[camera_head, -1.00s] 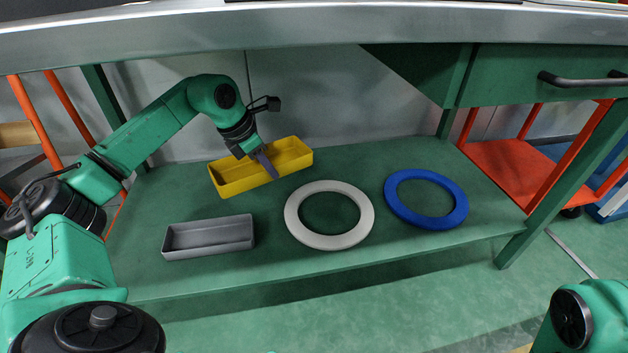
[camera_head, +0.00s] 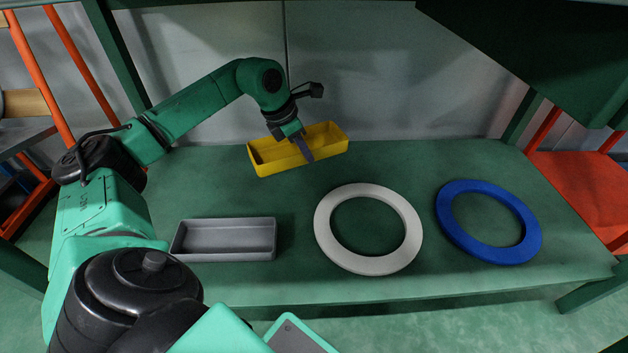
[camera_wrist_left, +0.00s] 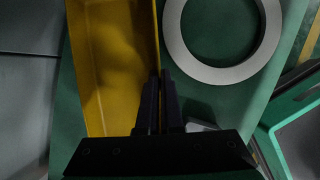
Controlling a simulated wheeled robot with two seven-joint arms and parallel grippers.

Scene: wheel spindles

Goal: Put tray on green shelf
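A yellow tray (camera_head: 262,158), open at the top, is at the back of the green shelf (camera_head: 200,196), set at a slant. Whether its bottom rests on the shelf or hangs just above it I cannot tell. My left gripper (camera_head: 305,150) reaches over it from the left and is shut on its near long wall, one finger showing outside. In the left wrist view the fingers (camera_wrist_left: 160,100) are close together at the wall of the yellow tray (camera_wrist_left: 112,60). A grey tray (camera_head: 224,239) lies empty at the shelf's front left. My right gripper is not in view.
A white ring (camera_head: 327,242) lies flat right of the grey tray, and a blue ring (camera_head: 522,230) lies further right. A green drawer unit (camera_head: 530,50) hangs above on the right. A pale wall (camera_head: 380,90) stands behind. Free shelf shows between the trays.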

